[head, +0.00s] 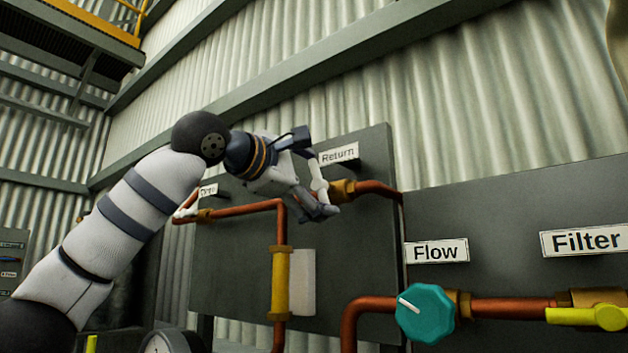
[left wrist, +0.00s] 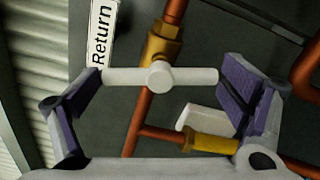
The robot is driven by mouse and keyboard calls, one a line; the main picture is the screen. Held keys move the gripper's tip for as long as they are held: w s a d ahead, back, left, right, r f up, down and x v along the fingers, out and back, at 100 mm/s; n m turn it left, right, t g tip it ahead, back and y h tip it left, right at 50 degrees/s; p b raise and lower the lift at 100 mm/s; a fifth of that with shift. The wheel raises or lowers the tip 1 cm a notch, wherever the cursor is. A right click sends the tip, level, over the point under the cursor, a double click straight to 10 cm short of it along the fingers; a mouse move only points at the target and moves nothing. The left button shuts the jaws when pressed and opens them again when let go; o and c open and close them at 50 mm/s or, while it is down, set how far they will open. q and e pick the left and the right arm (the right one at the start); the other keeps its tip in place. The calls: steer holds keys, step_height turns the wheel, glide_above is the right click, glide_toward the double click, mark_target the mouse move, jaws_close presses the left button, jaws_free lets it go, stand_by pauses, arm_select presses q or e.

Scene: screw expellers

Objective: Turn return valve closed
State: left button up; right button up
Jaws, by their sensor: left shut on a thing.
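The return valve has a white T-shaped handle (left wrist: 160,78) on a brass fitting (left wrist: 165,42) of a copper pipe. In the left wrist view the handle's bar lies crosswise to the pipe, at a steep angle. In the head view the brass fitting (head: 343,190) is beside my left gripper (head: 318,202), which partly hides the handle. My left gripper also shows in the left wrist view (left wrist: 162,82), with its fingers at the two ends of the bar, shut on it. The "Return" label (head: 338,155) is above the valve. My right gripper is not in view.
A teal flow knob (head: 426,313) is at lower right under the "Flow" label (head: 436,252). A yellow filter handle (head: 600,317) is at far right. Copper pipes (head: 250,208) run along the dark panel (head: 235,260). A "Drain"-like label (head: 208,190) is partly hidden by my arm.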

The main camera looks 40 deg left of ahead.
arm_select(q)
steer(key=shift+m, duration=1.9)
steer(key=o, duration=0.9)
steer(key=shift+c, duration=0.2)
steer(key=s+d, duration=0.1)
steer(key=s, duration=1.1)
steer(key=shift+d, duration=0.2)
steer(key=shift+f, duration=0.1)
